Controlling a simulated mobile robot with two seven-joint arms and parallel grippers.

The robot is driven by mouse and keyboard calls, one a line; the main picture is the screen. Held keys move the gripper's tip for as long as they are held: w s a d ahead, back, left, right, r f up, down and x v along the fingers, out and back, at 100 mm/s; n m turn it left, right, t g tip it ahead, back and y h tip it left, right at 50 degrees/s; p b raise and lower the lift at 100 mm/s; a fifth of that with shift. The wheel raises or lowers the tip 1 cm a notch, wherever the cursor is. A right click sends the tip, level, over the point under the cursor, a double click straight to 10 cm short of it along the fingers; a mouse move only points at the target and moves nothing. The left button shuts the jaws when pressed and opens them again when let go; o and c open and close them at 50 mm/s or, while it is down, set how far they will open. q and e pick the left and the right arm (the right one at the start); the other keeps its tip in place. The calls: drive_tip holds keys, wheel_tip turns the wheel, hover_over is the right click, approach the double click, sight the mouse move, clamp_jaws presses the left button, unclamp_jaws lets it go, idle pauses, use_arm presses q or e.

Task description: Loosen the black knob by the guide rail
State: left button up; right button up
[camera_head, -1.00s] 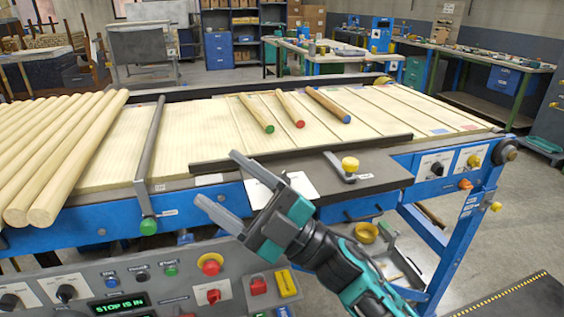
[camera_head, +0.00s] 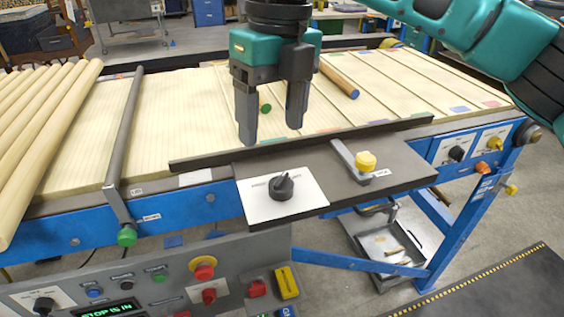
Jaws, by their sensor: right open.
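The black knob (camera_head: 283,187) sits on a white label plate (camera_head: 255,207) fixed to the dark shelf in front of the guide rail (camera_head: 300,146). Its pointer ridge stands up and is fully visible. My right gripper (camera_head: 271,132) points down from the top of the picture, above and behind the knob as seen here. Its two grey fingers are apart, with nothing between them. The fingertips appear clear of the knob. My left gripper is not in view.
A yellow knob (camera_head: 366,161) on a grey bar (camera_head: 346,155) stands right of the black knob. A control panel (camera_head: 150,290) with buttons and switches is below. Wooden rods (camera_head: 45,130) lie at left. A blue-ended rod (camera_head: 338,80) lies behind the gripper.

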sight(282, 179)
drive_tip(key=shift+t+h, duration=0.3)
drive_tip(key=shift+h, duration=0.1)
drive_tip(key=f, duration=0.7)
drive_tip(key=w+d+f, duration=0.1)
drive_tip(key=f, duration=0.3)
drive_tip(key=shift+d+f, duration=0.1)
drive_tip(key=shift+f, duration=0.25)
drive_tip(key=shift+c, duration=0.4)
drive_tip(key=c, duration=1)
drive_tip(key=shift+o, duration=0.2)
